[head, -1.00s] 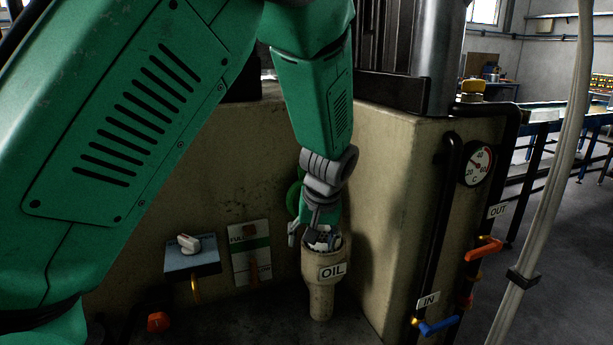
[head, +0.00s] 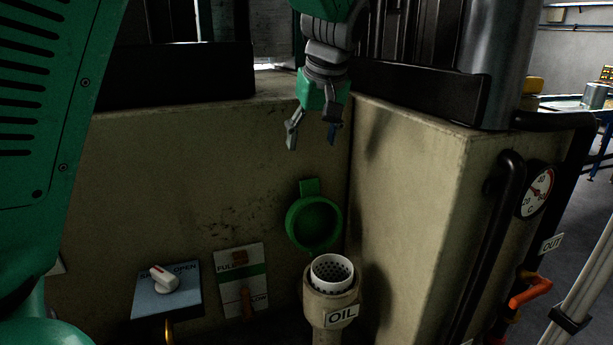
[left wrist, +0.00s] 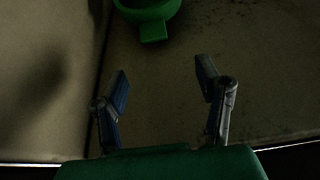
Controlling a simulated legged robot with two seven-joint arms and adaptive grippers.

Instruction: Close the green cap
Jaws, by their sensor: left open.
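The green cap (head: 314,221) stands hinged open against the beige wall, its hollow side facing out, just behind and above the oil filler neck. The beige filler neck (head: 332,304) carries an OIL label and holds a white perforated strainer (head: 332,272) in its open mouth. My left gripper (head: 313,138) is open and empty, above the cap and apart from it, fingers pointing down. In the left wrist view the cap (left wrist: 150,14) shows at the top edge, beyond the two spread fingers (left wrist: 162,90). My right gripper is not in view.
A blue switch box (head: 167,290) with a white knob and a level gauge plate (head: 241,284) are on the wall to the left. A beige block (head: 420,190) with black pipes and a dial (head: 536,193) stands at right.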

